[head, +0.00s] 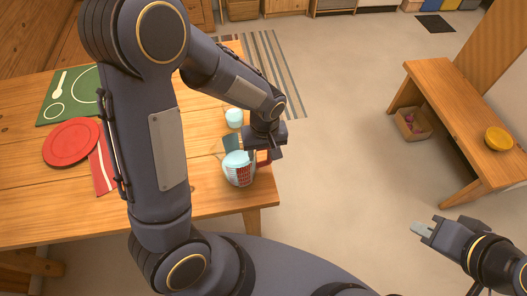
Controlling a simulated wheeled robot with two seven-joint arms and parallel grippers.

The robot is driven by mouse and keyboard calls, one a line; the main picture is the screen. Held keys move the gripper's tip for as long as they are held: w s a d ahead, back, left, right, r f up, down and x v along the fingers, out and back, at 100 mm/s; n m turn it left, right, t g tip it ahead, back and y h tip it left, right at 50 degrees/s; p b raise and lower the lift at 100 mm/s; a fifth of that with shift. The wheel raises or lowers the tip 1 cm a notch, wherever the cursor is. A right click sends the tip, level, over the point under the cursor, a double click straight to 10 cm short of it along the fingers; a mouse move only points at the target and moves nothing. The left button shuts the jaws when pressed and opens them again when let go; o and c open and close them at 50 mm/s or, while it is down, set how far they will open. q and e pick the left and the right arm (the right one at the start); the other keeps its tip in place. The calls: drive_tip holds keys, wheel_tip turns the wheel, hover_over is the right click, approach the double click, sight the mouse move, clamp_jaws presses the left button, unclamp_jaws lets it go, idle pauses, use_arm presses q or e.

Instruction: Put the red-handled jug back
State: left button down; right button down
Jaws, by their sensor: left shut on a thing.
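The red-handled jug (238,176) is clear with red markings and pale blue contents or top. It appears over the wooden table's near right corner. My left gripper (267,154) is shut on its red handle (265,161), at the jug's right side. The fingertips are partly hidden. I cannot tell whether the jug's base touches the table. My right gripper (420,230) is over the floor at the lower right, away from the jug. I cannot tell whether its fingers are apart.
The wooden table (60,205) holds a red plate (72,142), a green mat (62,98), a red striped cloth (102,170) and a pale blue cup (234,117). A wooden bench (450,110) with a yellow bowl (498,138) stands right. The floor between is clear.

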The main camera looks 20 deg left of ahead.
use_arm(q)
drive_tip(key=shift+f, duration=0.2)
drive_tip(key=shift+f, duration=0.2)
drive_tip(key=c, duration=0.6)
unclamp_jaws()
wheel_tip(320, 180, up, 12)
drive_tip(key=shift+s+d+r, duration=0.1)
drive_tip(key=shift+r, duration=0.15)
drive_tip(key=s+a+r+m+t+h, duration=0.2)
drive_tip(key=s, duration=0.5)
drive_tip(key=s+a+r+m+t+h, duration=0.2)
drive_tip(key=s+a+r+t, duration=0.1)
drive_tip(key=s, duration=0.5)
drive_tip(key=shift+s+a+r+m+t, duration=0.2)
drive_tip(key=shift+r+m+t, duration=0.1)
drive_tip(key=shift+r, duration=0.05)
